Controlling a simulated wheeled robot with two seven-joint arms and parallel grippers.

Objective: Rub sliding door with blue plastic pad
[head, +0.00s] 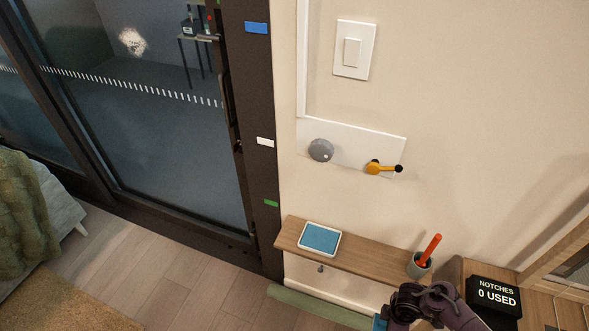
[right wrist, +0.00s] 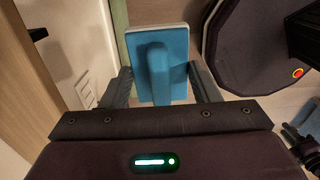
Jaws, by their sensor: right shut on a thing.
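The sliding door (head: 165,150) is a large glass pane in a dark frame at the left of the head view. A pale smudge (head: 132,41) shows high on its glass. My right gripper (right wrist: 160,85) is shut on the blue plastic pad (right wrist: 176,85), which has a raised blue handle and a pale edge. In the head view only a sliver of the pad (head: 379,323) shows at the bottom edge, beside my right arm and well apart from the door. My left gripper is out of view.
A wooden wall shelf (head: 370,268) holds a white-rimmed blue panel (head: 321,238) and a grey cup (head: 418,265) with an orange stick. A black "NOTCHES 0 USED" box (head: 493,295) stands at lower right. A bed (head: 30,220) is at left; wooden floor (head: 150,260) lies clear before the door.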

